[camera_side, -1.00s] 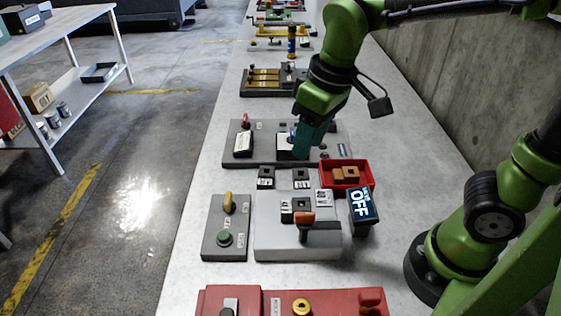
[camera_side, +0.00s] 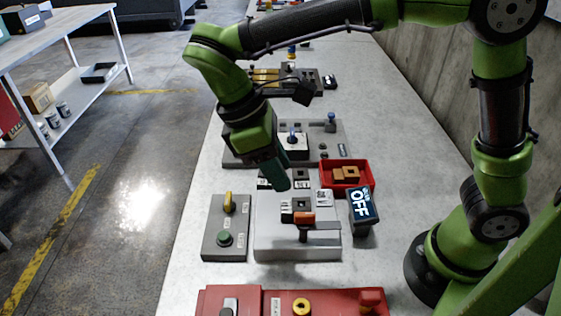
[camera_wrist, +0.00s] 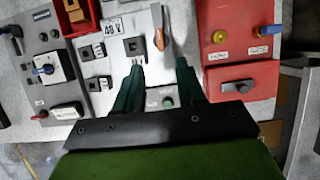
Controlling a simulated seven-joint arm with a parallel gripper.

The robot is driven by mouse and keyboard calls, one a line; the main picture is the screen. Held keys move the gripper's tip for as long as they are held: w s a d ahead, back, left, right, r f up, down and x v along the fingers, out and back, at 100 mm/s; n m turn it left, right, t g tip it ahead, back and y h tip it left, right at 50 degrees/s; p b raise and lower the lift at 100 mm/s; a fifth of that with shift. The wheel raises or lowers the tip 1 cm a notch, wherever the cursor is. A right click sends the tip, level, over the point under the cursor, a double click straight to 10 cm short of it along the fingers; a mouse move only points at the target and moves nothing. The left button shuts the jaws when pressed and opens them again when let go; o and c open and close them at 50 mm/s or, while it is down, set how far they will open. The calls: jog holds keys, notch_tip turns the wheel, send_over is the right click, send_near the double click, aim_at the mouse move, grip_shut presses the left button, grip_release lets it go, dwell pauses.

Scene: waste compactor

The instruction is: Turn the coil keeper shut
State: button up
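A pale box (camera_side: 270,240) stands mid-bench with a black square coil (camera_side: 302,204) on top. Beside the coil is an orange-ended lever (camera_side: 302,218), which looks like the coil keeper; I cannot read a label naming it. In the wrist view the lever (camera_wrist: 158,38) lies near the coil (camera_wrist: 135,46), ahead of the fingertips. My gripper (camera_side: 280,183) points down over the far edge of the pale box, apart from the lever. In the wrist view my gripper (camera_wrist: 158,68) has its fingers spread, with nothing between them.
An OFF display (camera_side: 363,206) and a red tray (camera_side: 368,180) with brown blocks stand right of the box. A grey box with a yellow handle (camera_side: 229,202) and green button (camera_side: 225,239) stands left. A red panel (camera_side: 340,297) is in front. A blue-knobbed panel (camera_side: 328,152) lies behind.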

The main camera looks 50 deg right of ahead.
aim_at(305, 213)
jog(key=x, duration=1.1)
jog(key=shift+f, duration=0.15)
jog(key=shift+c, duration=0.4)
grip_shut()
